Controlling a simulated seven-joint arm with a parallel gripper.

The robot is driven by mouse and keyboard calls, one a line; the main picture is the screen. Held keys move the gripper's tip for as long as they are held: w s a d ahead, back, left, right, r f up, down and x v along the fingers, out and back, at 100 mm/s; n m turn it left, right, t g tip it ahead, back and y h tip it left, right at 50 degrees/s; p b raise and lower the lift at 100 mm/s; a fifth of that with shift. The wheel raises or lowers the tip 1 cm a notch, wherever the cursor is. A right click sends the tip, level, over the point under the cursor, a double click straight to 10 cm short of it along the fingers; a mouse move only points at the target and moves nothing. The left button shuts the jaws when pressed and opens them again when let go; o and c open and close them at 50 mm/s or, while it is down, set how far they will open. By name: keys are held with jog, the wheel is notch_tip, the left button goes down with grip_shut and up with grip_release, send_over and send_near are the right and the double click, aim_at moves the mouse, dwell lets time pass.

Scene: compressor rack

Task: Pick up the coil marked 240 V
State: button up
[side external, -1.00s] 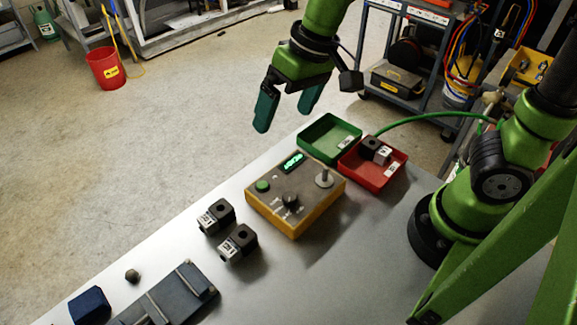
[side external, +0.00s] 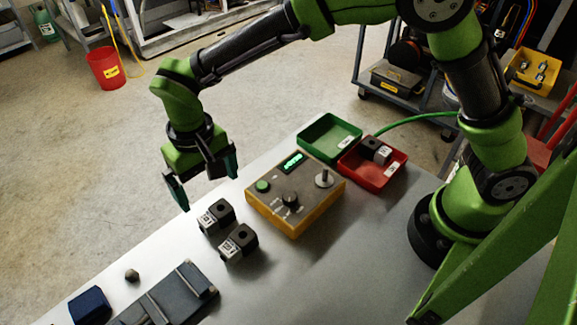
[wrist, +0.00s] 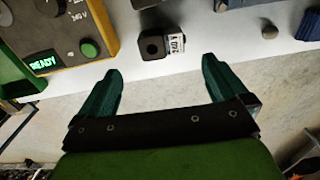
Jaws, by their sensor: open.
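Two black coils with pale printed labels stand on the table, a farther one (side external: 216,216) and a nearer one (side external: 238,243). I cannot read either label surely in the side view. My gripper (side external: 207,185) is open and empty, above and slightly behind the farther coil. In the wrist view, one coil (wrist: 153,46) lies ahead of my open gripper (wrist: 160,68), roughly centred between the fingertips and not touched. Its label is turned sideways and too small to read surely. Part of another coil shows at the top edge. A further dark coil (side external: 374,150) sits in the red tray (side external: 372,183).
An orange-sided tester (side external: 285,222) with a lit green display stands right of the coils. An empty green tray (side external: 329,152) is behind it. A dark rail block (side external: 165,300), a small brown knob (side external: 132,275) and a blue block (side external: 90,306) lie front left.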

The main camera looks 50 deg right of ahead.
aim_at(214, 213)
jog(key=f, duration=0.9)
jog(key=shift+a+f, duration=0.2)
jog(key=shift+f, duration=0.1)
jog(key=c, duration=1)
jog(key=shift+r, duration=0.1)
